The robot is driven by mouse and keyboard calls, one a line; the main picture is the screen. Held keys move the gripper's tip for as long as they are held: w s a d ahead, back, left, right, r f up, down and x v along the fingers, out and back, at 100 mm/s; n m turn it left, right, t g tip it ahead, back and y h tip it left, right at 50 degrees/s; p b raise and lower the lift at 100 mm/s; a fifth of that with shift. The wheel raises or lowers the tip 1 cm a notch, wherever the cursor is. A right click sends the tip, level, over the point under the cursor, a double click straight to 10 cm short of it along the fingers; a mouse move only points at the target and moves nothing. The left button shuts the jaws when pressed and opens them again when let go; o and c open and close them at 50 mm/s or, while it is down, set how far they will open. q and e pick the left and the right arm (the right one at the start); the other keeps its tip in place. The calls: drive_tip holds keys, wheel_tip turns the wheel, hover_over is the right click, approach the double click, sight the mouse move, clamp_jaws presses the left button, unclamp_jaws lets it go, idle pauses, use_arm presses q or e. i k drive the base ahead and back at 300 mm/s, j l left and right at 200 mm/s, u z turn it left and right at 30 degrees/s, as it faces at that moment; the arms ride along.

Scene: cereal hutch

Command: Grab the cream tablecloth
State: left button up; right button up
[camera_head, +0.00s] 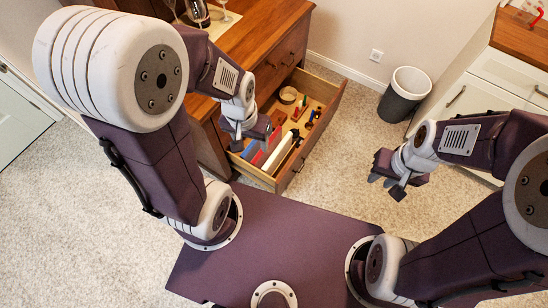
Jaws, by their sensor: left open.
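A long pale cream-white item (280,153), which looks like the folded tablecloth, lies in the near part of the open wooden drawer (312,135). It is small in view, so I cannot be sure that it is cloth. My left gripper (251,136) is open and empty over the drawer's near left part, just left of the pale item and apart from it. My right gripper (387,178) hangs over the carpet to the right of the drawer. I cannot tell how far its fingers are apart, and nothing shows in it.
Red (270,144) and blue (253,151) flat items lie beside the pale one. Glassware stands on the wooden hutch (245,30). A grey bin (402,95) stands at the wall. The carpet between is clear.

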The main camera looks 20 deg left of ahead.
sight(272, 163)
drive_tip(key=j+z, duration=0.15)
drive_tip(key=j, duration=0.25)
drive_tip(key=k+j+z, duration=0.15)
drive_tip(key=j, duration=0.25)
drive_tip(key=j+z, duration=0.15)
drive_tip(key=j, duration=0.3)
drive_tip(key=k+j+z, duration=0.2)
drive_tip(key=j, duration=0.15)
drive_tip(key=j+z, duration=0.15)
drive_tip(key=j, duration=0.25)
drive_tip(key=k+j+z, duration=0.15)
drive_tip(key=j, duration=0.2)
drive_tip(key=k+j+z, duration=0.15)
drive_tip(key=j, duration=0.2)
